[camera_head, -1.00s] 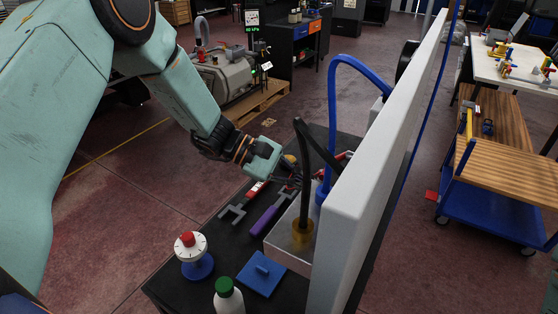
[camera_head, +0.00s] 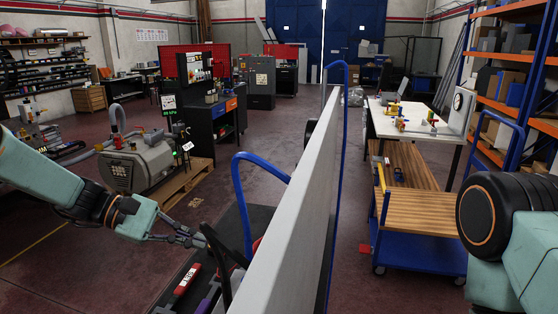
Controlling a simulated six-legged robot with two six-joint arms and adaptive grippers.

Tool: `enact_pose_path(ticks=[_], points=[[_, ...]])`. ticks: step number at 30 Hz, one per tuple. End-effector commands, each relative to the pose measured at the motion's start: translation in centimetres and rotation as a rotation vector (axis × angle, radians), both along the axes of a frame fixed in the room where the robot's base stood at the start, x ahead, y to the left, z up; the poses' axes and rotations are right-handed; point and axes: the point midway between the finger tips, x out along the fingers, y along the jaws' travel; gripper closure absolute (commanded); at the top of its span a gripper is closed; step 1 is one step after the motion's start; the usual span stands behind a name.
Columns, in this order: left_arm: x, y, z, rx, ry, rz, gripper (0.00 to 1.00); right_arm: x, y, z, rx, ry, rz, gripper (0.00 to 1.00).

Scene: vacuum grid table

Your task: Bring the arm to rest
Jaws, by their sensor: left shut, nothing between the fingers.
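My left gripper (camera_head: 188,239) is at the end of the green arm that comes in from the left. Its fingers are shut with nothing between them.
A blue trolley with wooden shelves (camera_head: 417,214) stands right of the panel. Open floor lies beyond.

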Motion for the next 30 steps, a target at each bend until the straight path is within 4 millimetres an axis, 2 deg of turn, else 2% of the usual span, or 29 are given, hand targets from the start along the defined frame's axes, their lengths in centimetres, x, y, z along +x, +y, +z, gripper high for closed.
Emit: enact_pose_path(ticks=[1,8,25,30], points=[[0.0,0.0,1.9,0.0,-0.001,0.0,1.0,0.0,0.0,1.8,0.0,0.0,0.0,0.6],[0.0,0.0,5.2,0.0,-0.001,0.0,1.0,0.0,0.0,5.1,0.0,0.0,0.0,0.6],[0.0,0.0,8.7,0.0,-0.001,0.0,1.0,0.0,0.0,8.7,0.0,0.0,0.0,0.6],[-0.1,0.0,8.4,0.0,-0.001,0.0,1.0,0.0,0.0,8.4,0.0,0.0,0.0,0.6]])
